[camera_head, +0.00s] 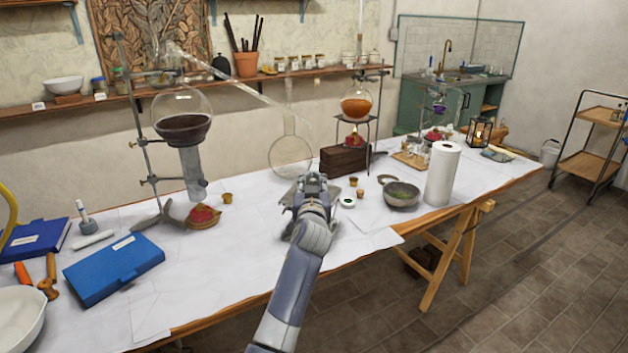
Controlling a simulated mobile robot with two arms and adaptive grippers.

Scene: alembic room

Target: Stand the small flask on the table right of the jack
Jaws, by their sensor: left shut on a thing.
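My left gripper (312,182) is over the middle of the white-covered table, seen from behind. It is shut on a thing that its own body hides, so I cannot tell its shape. Grey parts of what looks like the jack (287,197) show beside and behind the gripper, mostly covered by it. A clear round flask (290,156) with a tall neck stands just behind and left of the gripper; its base is partly hidden. I cannot make out a separate small flask. My right gripper is not in view.
A dark wooden block (343,160) stands behind. A stand with a large flask (182,117) is left.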

